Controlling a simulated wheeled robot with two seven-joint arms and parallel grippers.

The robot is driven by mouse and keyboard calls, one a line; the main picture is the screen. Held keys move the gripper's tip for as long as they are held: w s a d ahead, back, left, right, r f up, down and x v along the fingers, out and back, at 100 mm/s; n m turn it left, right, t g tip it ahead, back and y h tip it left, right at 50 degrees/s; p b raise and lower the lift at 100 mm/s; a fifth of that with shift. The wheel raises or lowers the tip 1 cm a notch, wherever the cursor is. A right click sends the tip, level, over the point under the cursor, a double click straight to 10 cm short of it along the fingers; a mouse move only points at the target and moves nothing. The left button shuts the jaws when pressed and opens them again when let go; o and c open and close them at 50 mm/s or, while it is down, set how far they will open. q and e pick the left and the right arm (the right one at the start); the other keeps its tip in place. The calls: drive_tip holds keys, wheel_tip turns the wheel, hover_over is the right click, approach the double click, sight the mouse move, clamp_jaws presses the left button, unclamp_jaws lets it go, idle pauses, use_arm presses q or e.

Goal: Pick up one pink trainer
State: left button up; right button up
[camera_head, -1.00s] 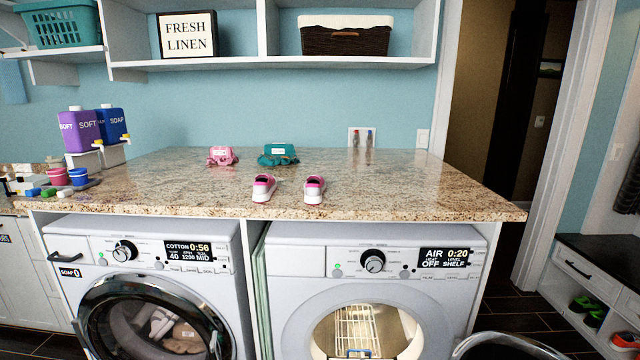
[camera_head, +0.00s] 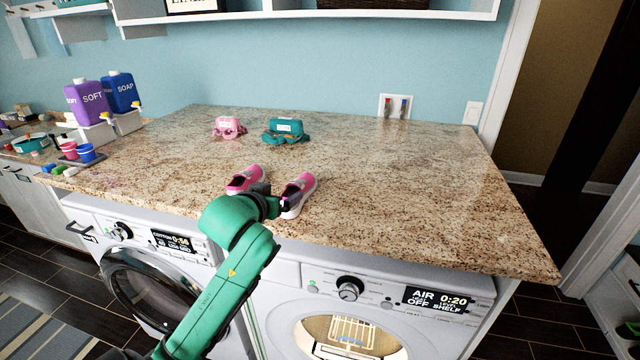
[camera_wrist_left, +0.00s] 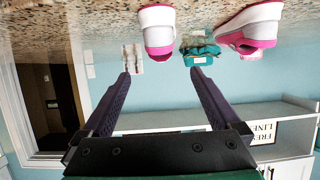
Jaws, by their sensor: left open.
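Two pink trainers with white soles stand side by side near the front of the granite counter (camera_head: 400,180). The left trainer (camera_head: 245,178) is partly hidden behind my left gripper; the right trainer (camera_head: 303,188) lies at the gripper's tip. My left gripper (camera_head: 286,203) is open and empty. The left wrist view is upside down. There the right trainer's heel (camera_wrist_left: 157,30) appears ahead of the gap between the two open fingers (camera_wrist_left: 160,73), and the other trainer (camera_wrist_left: 250,25) is off to the side. Contact with the fingers cannot be told. My right gripper is not in view.
A pink bundle (camera_head: 229,127) and a teal bundle (camera_head: 286,131) sit further back on the counter. Purple (camera_head: 88,100) and blue (camera_head: 121,90) bottles stand at the left. The counter right of the trainers is clear. A washer and a dryer (camera_head: 380,310) are below.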

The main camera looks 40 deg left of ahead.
sight(293, 187)
use_arm(q)
drive_tip(key=shift+w+a+f+p, duration=0.25)
drive_tip(key=shift+w+a+p, duration=0.2)
drive_tip(key=shift+w+a, duration=0.15)
drive_tip(key=shift+w+a+f+p, duration=0.25)
drive_tip(key=shift+w+a+p, duration=0.15)
drive_tip(key=shift+w+a, duration=0.2)
drive_tip(key=x, duration=0.2)
drive_tip(key=d+p+x, duration=0.1)
drive_tip(key=x, duration=0.2)
drive_tip(key=shift+w+f, duration=0.15)
drive_tip(key=shift+w, duration=0.05)
drive_tip(key=p+x, duration=0.2)
drive_tip(key=x, duration=0.1)
drive_tip(key=shift+w, duration=0.15)
drive_tip(key=shift+w+a+f, duration=0.2)
drive_tip(key=shift+w+f, duration=0.2)
drive_tip(key=shift+f, duration=0.1)
drive_tip(key=shift+d, duration=0.1)
drive_tip(key=c, duration=0.8)
drive_tip(key=shift+r, duration=0.1)
clamp_jaws()
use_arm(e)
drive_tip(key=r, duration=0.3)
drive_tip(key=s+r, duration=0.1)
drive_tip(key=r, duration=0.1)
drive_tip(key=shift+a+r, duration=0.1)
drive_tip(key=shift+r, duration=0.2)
